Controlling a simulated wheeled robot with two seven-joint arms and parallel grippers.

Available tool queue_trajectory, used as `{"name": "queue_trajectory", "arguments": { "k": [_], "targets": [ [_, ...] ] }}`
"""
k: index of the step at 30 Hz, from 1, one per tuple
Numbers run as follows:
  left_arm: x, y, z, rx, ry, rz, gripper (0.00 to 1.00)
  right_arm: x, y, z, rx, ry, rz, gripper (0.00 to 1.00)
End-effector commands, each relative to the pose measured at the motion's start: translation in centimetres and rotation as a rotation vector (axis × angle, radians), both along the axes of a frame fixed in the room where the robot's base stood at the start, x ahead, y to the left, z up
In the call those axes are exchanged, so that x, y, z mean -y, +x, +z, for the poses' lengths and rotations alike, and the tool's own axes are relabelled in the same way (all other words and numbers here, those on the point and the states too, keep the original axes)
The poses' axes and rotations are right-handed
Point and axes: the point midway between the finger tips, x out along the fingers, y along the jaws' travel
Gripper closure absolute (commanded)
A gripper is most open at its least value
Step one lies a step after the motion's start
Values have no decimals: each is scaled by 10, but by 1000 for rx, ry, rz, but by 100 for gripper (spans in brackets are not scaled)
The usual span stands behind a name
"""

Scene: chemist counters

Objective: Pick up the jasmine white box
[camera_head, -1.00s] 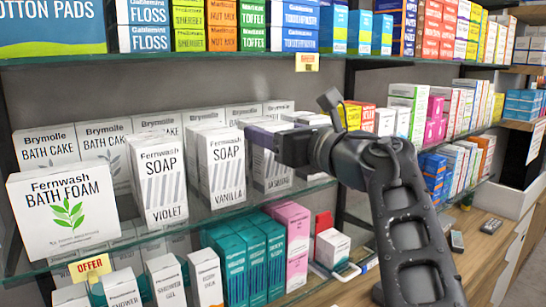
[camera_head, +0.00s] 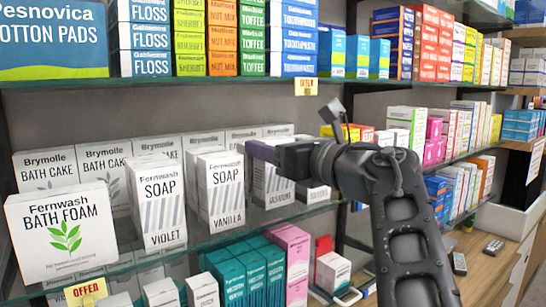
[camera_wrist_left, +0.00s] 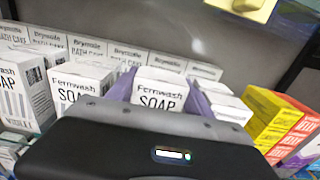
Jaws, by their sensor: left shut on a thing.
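The jasmine white box (camera_head: 271,186) is a white Fernwash carton with grey stripes, upright on the glass shelf beside the vanilla box. My left gripper (camera_head: 268,156) reaches in from the right and is shut on its upper part, hiding its brand name. In the left wrist view, the held white box (camera_wrist_left: 160,88) reads "Fernwash SOAP" between my purple-lined fingers; its lower part is hidden by the gripper body. I cannot tell whether its base touches the glass. My right gripper is not in view.
The vanilla soap box (camera_head: 220,190) and the violet soap box (camera_head: 159,205) stand to the left, with a bath foam box (camera_head: 62,235) further left. White bath cake boxes (camera_head: 106,163) line the back. Small white boxes (camera_head: 313,193) stand close at right. An upper shelf of cartons hangs above.

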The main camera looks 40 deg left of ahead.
Motion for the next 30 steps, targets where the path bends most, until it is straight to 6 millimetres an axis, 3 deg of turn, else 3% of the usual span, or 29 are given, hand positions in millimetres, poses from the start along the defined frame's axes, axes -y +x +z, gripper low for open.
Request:
{"name": "queue_trajectory", "arguments": {
  "k": [11,30],
  "targets": [
    [3,-1,56,2,0,-2,83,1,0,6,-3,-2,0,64],
    [163,-47,54,1,3,-2,83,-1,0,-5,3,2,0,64]
  ]
}}
